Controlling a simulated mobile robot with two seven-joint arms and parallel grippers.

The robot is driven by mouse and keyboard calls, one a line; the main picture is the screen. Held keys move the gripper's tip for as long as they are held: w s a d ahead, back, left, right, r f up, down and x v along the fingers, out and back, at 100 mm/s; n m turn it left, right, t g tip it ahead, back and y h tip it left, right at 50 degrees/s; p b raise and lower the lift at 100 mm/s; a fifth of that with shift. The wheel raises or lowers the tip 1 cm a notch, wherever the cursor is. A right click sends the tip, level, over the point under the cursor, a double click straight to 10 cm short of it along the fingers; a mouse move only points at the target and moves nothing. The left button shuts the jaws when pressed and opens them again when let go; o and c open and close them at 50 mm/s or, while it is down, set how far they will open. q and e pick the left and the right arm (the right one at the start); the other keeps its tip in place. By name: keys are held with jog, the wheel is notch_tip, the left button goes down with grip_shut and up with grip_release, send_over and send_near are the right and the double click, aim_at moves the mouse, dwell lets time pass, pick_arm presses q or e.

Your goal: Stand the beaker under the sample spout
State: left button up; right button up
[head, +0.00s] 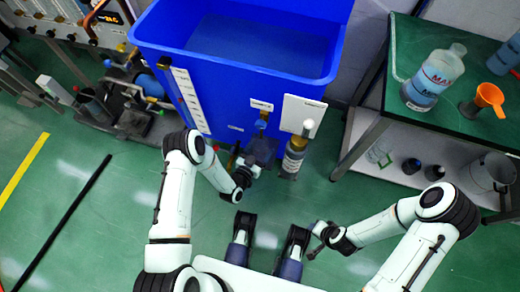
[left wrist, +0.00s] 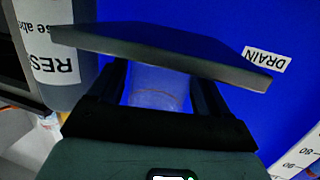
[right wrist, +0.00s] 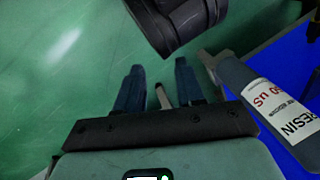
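My left gripper (head: 252,164) is at the front of the blue tank (head: 225,100), beside a dark flat plate (head: 262,149). In the left wrist view its fingers (left wrist: 162,90) are closed around the sides of a translucent beaker (left wrist: 160,88). The dark plate (left wrist: 165,55) crosses in front of the fingertips and hides the beaker's far part. A blue-knobbed fitting (head: 260,124) on the tank shows above the plate; its outlet is hidden. My right gripper (head: 316,240) is low at the right. In the right wrist view its fingers (right wrist: 158,88) are apart, with no task object between them.
Equipment (head: 125,105) stands on the left. Open floor (head: 90,215) lies at lower left.

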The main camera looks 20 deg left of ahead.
pick_arm(q)
jog(key=shift+o, duration=0.9)
jog(key=shift+r, duration=0.25)
jog(key=p+v, duration=0.2)
jog(key=v, duration=1)
jog(key=shift+p, duration=0.35)
pick_arm(e)
jog(key=shift+g+y, duration=0.3)
jog(key=shift+g, duration=0.4)
jog(key=s+r, duration=0.1)
jog(key=s+a+r, duration=0.2)
jog(key=s, duration=0.1)
jog(key=shift+s+r, duration=0.1)
pick_arm(q)
jog(key=shift+f, duration=0.1)
